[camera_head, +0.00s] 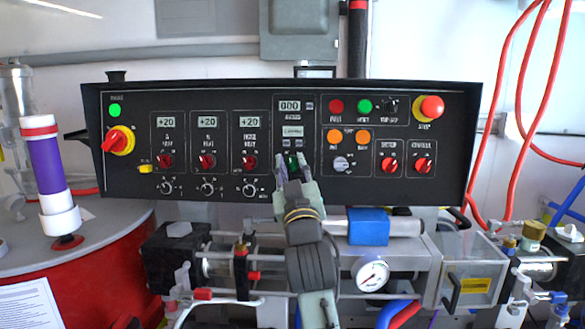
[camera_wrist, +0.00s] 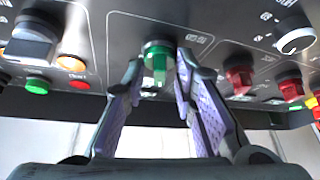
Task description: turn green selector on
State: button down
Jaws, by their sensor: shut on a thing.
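The green selector (camera_head: 292,162) is on the black control panel (camera_head: 225,100), low in the middle, below the small displays. In the head view my gripper's fingers partly cover it. My gripper (camera_head: 293,170) reaches up to the panel from below. In the wrist view the green selector (camera_wrist: 158,62) sits between the two fingertips of my gripper (camera_wrist: 160,68), with its handle pointing straight down in that picture. The fingers are shut on it, one on each side. The exact contact and the selector's marks are hard to make out.
Red knobs (camera_head: 249,162) stand to the left of the selector, and a grey knob (camera_head: 341,163) and orange buttons (camera_head: 362,136) to the right. Below the panel are pipes, a blue block (camera_head: 368,227) and a gauge (camera_head: 371,273). A red drum (camera_head: 95,270) stands at left.

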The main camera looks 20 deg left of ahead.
jog(key=m+t+h, duration=0.1)
jog(key=m+h, duration=0.1)
jog(key=m, duration=0.1)
jog(key=m+t+h+b, duration=0.1)
jog(key=m+h, duration=0.2)
jog(key=m, duration=0.1)
jog(key=shift+a+f+m, duration=0.15)
jog(key=shift+a+m, duration=0.05)
jog(key=shift+m, duration=0.1)
jog(key=shift+m+h+b, duration=0.65)
jog(key=shift+m+h, duration=0.85)
jog(key=shift+m, duration=0.5)
jog(key=shift+m+h+b, duration=0.6)
jog(key=shift+m+h, duration=0.9)
jog(key=shift+m, duration=0.5)
jog(key=c, duration=1.7)
grip_release()
jog(key=v, duration=1.2)
jog(key=shift+s+r, duration=0.15)
jog(key=shift+r, duration=0.15)
